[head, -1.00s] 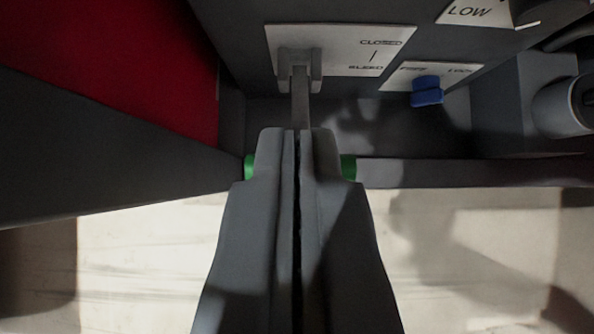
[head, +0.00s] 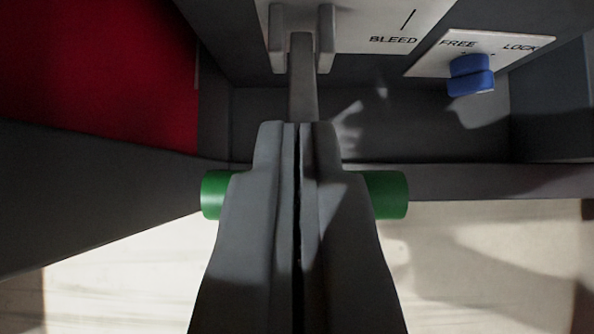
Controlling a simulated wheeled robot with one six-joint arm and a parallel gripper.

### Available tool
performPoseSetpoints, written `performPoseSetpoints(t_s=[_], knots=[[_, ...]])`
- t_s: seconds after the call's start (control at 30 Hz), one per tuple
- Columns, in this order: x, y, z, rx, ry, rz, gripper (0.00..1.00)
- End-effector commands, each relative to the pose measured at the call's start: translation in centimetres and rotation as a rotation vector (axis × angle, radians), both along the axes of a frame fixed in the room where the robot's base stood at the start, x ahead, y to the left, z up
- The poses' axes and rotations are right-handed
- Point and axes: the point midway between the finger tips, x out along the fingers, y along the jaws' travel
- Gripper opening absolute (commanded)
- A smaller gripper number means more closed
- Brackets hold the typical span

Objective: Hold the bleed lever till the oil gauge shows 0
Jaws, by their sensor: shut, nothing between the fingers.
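The bleed lever has a grey arm (head: 302,82) that comes out of a bracket on a white plate marked BLEED (head: 375,18). Its green handle (head: 388,195) lies crosswise and shows on both sides of my gripper (head: 297,126). My gripper is shut with nothing between its fingers and covers the middle of the handle. The fingertips overlap the lower end of the lever arm; whether they touch the lever I cannot tell. The oil gauge is not in view.
A blue knob (head: 470,75) sits on a FREE/LOCK plate (head: 432,62) to the right of the lever. A red panel (head: 100,75) and a dark grey wall stand at left. A grey ledge (head: 480,181) runs behind the handle, above a pale floor (head: 490,255).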

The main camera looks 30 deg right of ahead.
Motion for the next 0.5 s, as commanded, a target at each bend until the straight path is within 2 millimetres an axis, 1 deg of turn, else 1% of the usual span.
performPoseSetpoints(t_s=[0.27, 0.5], knots=[[-0.06, 0.04, -0.04, -0.002, -0.002, 0.000, 0.00], [-0.51, 0.29, -0.55, -0.027, -0.037, 0.000, 0.00]])
